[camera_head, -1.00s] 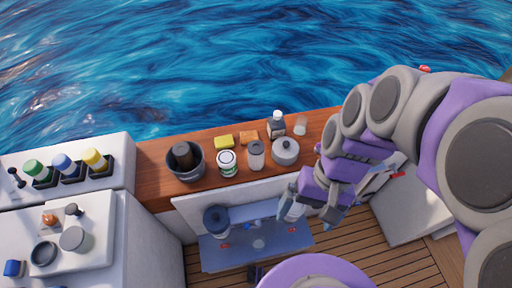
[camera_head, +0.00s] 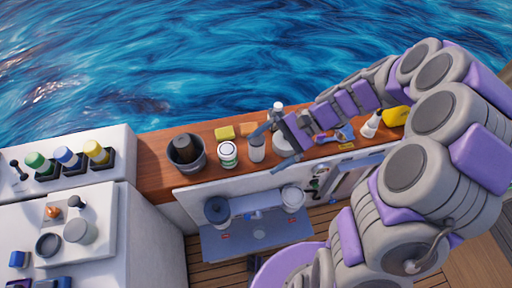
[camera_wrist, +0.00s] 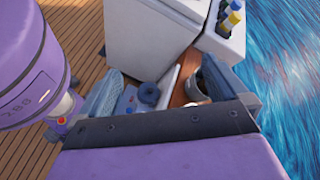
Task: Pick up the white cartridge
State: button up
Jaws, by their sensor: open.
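A white cylinder (camera_head: 292,198), which looks like the white cartridge, stands at the right end of the blue recessed tray (camera_head: 255,236) below the wooden ledge in the head view. A dark blue cylinder (camera_head: 216,210) stands at the tray's left end. My gripper (camera_head: 268,148) is open and empty above the ledge, higher than the white cylinder and apart from it. In the wrist view my open fingers (camera_wrist: 160,68) frame the dark blue cylinder (camera_wrist: 148,93) in the distance; I cannot make out the white cylinder there.
The wooden ledge (camera_head: 155,172) holds a dark pot (camera_head: 198,164), a white jar (camera_head: 227,155), a lidded cylinder (camera_head: 256,150), sponges and bottles. A yellow bottle (camera_head: 396,116) lies at the right. A white counter (camera_head: 150,250) stands left. Water lies beyond the ledge.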

jog(key=w+d+f+m+t+y, duration=0.45)
jog(key=w+f+m, duration=0.35)
jog(key=w+f, duration=0.35)
jog(key=w+d+f+m+t, duration=0.2)
jog(key=d+f+m+t, duration=0.15)
jog(key=f, duration=0.25)
jog(key=w+d+f+m+t, duration=0.2)
jog(key=d+f+m, duration=0.2)
jog(key=f, duration=0.3)
jog(key=b, duration=0.1)
send_near(257, 141)
jog(key=w+a+f, duration=0.2)
jog(key=a+f, duration=0.1)
jog(key=a, duration=0.2)
jog(key=shift+n, duration=0.25)
jog(key=shift+w+r+b+x, duration=0.15)
jog(key=shift+b+x, duration=0.15)
jog(key=shift+x, duration=1)
jog(key=shift+w+r+b+x, duration=0.15)
jog(key=shift+b+x, duration=0.1)
jog(key=shift+x, duration=1.05)
jog(key=shift+d, duration=0.1)
jog(key=shift+c, duration=0.2)
jog(key=c, duration=1.4)
